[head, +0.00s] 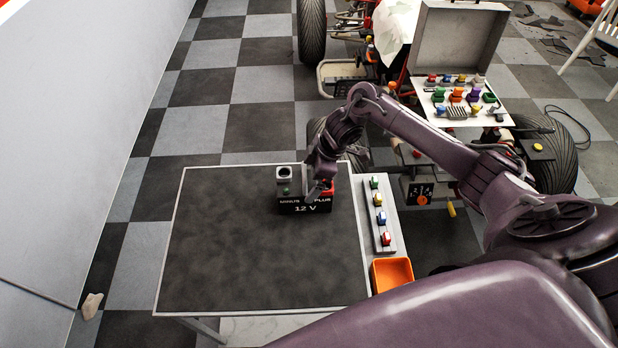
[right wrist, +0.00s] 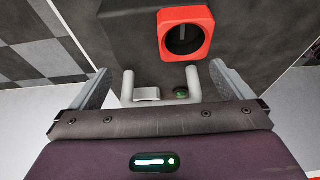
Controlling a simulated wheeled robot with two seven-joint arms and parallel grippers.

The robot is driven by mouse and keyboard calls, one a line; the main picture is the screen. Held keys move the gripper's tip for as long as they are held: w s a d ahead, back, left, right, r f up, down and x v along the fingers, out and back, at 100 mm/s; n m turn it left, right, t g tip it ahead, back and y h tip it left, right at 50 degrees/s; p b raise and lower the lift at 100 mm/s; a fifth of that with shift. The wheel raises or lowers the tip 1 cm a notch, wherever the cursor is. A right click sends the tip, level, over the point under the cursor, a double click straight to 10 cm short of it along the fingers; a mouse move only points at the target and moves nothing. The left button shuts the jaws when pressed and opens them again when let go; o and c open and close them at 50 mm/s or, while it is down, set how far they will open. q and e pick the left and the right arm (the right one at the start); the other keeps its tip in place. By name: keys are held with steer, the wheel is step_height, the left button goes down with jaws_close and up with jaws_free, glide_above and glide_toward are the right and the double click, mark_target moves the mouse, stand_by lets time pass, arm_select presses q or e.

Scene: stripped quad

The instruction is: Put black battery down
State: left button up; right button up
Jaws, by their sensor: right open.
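The black battery (head: 304,209), marked 12 V, MINUS and PLUS, appears to rest upright on the dark top of the table (head: 235,262), near its far right part. It has a grey terminal at left and a red one at right. My right gripper (head: 318,192) is low over the battery and partly hides it. In the right wrist view the gripper (right wrist: 160,74) is open, one finger on each side of a grey handle (right wrist: 127,86), with gaps to both posts. The battery's black body (right wrist: 125,40) and red terminal (right wrist: 186,32) lie beyond. My left gripper is not in view.
A white strip (head: 380,235) with coloured pieces and an orange bin (head: 391,273) line the table's right side. The left and front of the tabletop are clear. An open case (head: 452,105) of coloured parts stands by the quad and its tyres (head: 312,30). A wall is at left.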

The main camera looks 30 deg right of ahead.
steer(key=v, duration=1.1)
steer(key=shift+f, duration=0.1)
